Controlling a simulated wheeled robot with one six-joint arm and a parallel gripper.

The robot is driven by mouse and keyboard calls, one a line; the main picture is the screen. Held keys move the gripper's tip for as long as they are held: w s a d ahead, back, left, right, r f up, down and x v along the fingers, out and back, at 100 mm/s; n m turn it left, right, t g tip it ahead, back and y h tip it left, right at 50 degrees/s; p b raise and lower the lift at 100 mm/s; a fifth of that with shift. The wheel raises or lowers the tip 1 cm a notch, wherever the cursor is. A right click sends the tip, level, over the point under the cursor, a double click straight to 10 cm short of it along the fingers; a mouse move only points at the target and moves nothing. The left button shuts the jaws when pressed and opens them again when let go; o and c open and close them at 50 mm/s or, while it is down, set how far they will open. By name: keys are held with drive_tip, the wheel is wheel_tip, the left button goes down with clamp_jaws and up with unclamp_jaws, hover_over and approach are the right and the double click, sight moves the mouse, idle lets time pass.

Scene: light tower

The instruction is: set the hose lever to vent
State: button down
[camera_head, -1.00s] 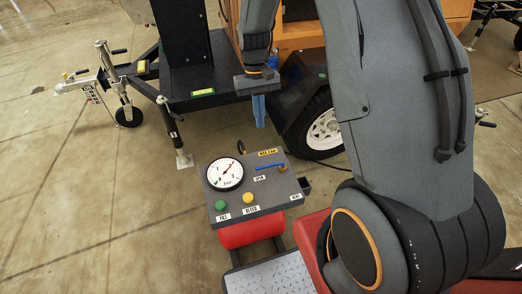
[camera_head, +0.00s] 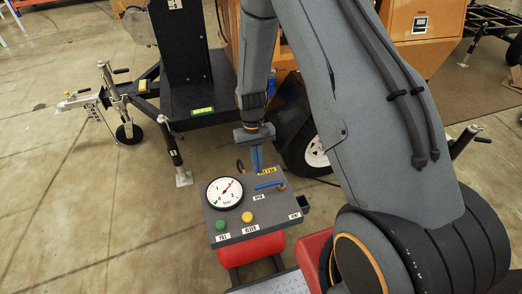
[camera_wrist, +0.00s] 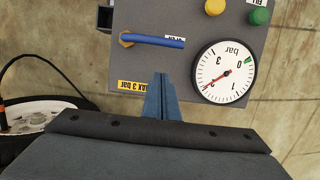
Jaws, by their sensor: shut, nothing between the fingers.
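The hose lever (camera_head: 268,185) is a blue handle on a brass pivot, on top of a grey control box (camera_head: 245,221). In the head view it points left from its pivot, above a small label (camera_head: 258,197) that seems to read OPEN. It also shows in the wrist view (camera_wrist: 158,41), lying level. My gripper (camera_head: 257,170) is shut and empty, its blue fingers pointing down just behind the lever. In the wrist view the fingertips (camera_wrist: 161,80) appear close to the lever, with a small gap between.
A round gauge (camera_head: 225,193) sits left of the lever. Green (camera_head: 221,225) and yellow (camera_head: 247,217) knobs stand at the box's front. A yellow label (camera_head: 267,171) is behind the lever. The trailer (camera_head: 196,92) with its wheel stands behind.

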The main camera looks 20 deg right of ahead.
drive_tip(key=s+p, duration=0.1)
drive_tip(key=s, duration=0.1)
drive_tip(key=shift+s+f, duration=0.1)
drive_tip(key=shift+s, duration=0.2)
drive_tip(key=shift+s+f, duration=0.2)
drive_tip(key=shift+s, duration=0.4)
